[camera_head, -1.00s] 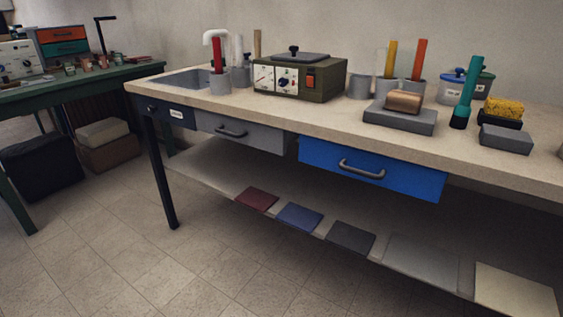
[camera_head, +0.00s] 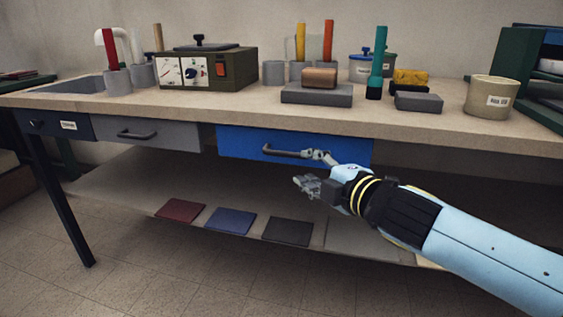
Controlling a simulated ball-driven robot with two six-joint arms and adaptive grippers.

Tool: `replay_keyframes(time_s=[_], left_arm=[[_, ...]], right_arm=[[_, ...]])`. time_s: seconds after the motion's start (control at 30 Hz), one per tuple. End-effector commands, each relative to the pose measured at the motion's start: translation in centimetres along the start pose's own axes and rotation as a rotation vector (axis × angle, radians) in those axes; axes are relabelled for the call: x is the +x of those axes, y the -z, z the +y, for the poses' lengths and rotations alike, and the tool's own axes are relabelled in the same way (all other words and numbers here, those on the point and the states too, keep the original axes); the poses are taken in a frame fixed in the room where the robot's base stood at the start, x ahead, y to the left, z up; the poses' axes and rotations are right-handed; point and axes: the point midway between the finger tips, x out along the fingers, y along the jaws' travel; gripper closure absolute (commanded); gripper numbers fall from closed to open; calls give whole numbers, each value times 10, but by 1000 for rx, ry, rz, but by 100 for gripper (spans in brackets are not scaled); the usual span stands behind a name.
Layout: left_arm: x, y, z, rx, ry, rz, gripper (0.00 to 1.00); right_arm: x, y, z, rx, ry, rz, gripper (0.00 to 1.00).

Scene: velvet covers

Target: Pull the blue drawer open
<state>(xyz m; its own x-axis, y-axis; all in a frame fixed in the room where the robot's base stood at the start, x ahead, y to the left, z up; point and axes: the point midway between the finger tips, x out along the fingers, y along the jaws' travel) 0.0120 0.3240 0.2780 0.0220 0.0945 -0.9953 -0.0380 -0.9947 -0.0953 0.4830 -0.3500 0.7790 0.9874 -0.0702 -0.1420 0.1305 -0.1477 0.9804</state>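The blue drawer (camera_head: 240,145) hangs under the front of the workbench, and its front looks about flush with the bench edge. Its dark grey bar handle (camera_head: 283,152) runs across the front. My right gripper (camera_head: 308,170) comes in from the lower right and is open, its fingers spread one above the other. The upper finger is at the right end of the handle and overlaps it in the picture; I cannot tell whether they touch. The lower finger is below the handle. The right part of the drawer front is partly hidden by the gripper. My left gripper is not in view.
A grey drawer (camera_head: 170,134) is left of the blue one. The worktop (camera_head: 230,110) above carries a control box (camera_head: 205,70), a grey block (camera_head: 316,95) and a beige pot (camera_head: 491,97). Coloured tiles, including a blue one (camera_head: 230,221), lie on the lower shelf.

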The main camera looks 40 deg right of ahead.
Motion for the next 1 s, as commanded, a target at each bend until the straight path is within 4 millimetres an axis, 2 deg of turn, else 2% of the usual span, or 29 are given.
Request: replay_keyframes(time_s=[0.17,0.4,0.53,0.7,0.97,1.0], left_arm=[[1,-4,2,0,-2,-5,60],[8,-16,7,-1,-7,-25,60],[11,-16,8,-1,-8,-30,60],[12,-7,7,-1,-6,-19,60],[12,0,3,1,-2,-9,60],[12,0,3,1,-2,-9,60]], right_arm=[[26,2,4,1,-9,2,64],[74,1,2,2,-7,2,64],[92,1,1,1,-5,2,64],[104,2,2,1,-4,3,64],[105,2,3,1,-4,3,64],[105,2,3,1,-4,3,68]])
